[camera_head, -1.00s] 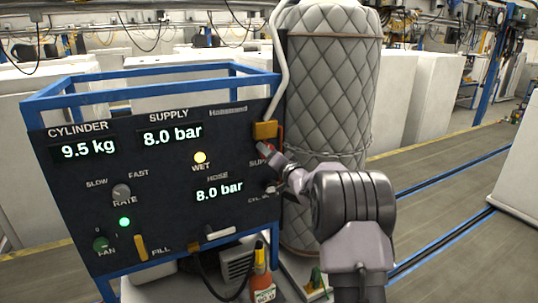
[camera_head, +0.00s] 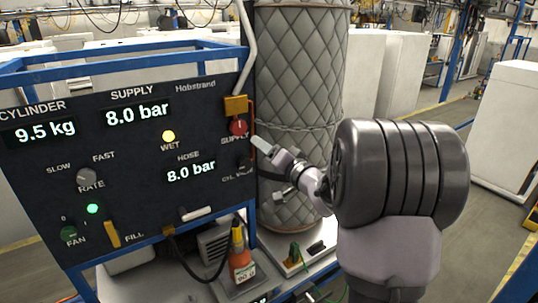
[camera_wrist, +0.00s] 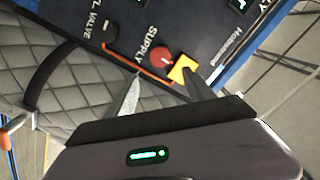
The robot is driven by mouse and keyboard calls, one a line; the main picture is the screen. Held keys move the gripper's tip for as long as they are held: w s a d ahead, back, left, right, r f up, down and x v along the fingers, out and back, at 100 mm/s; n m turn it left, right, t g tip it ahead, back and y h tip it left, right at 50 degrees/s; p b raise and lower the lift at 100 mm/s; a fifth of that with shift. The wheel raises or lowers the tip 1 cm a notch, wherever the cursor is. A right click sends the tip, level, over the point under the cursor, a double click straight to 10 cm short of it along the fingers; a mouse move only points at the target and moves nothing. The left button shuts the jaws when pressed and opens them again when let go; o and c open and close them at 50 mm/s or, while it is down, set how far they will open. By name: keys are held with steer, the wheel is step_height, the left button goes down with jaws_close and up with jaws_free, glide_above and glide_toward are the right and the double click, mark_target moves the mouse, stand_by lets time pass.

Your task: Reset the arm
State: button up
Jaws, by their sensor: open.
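My gripper (camera_head: 268,165) is in front of the right edge of the black control panel (camera_head: 130,215), near the red SUPPLY knob (camera_head: 238,127). In the wrist view its two fingers (camera_wrist: 163,98) are apart with nothing between them. The red knob (camera_wrist: 162,57) lies beyond the fingertips there, beside a yellow block (camera_wrist: 183,69). The fingers look clear of the knob, though the exact gap is hard to tell. My arm covers part of the right side in the head view.
A quilted grey tank (camera_head: 300,80) with a chain stands right behind my gripper. A small orange-labelled bottle (camera_head: 241,262) stands on a scale below the panel. A blue frame (camera_head: 130,57) surrounds the panel. Open floor (camera_head: 480,225) lies to the right.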

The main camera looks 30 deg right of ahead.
steer(key=shift+s, duration=0.6)
steer(key=shift+f, duration=0.1)
steer(key=s+a+f+n+g+b, duration=0.2)
steer(key=s+a+f+g+b, duration=0.4)
steer(key=s+a+f+b, duration=0.6)
steer(key=s+a+f+n+g+y+b, duration=0.1)
steer(key=s+a+f+g+b, duration=0.5)
steer(key=s+a+f+b, duration=0.6)
steer(key=s+a+f+n, duration=0.1)
steer(key=s+a+f, duration=0.1)
steer(key=s+f, duration=0.5)
steer(key=shift+s+a+b, duration=0.25)
steer(key=shift+s+b, duration=0.15)
steer(key=shift+s, duration=0.6)
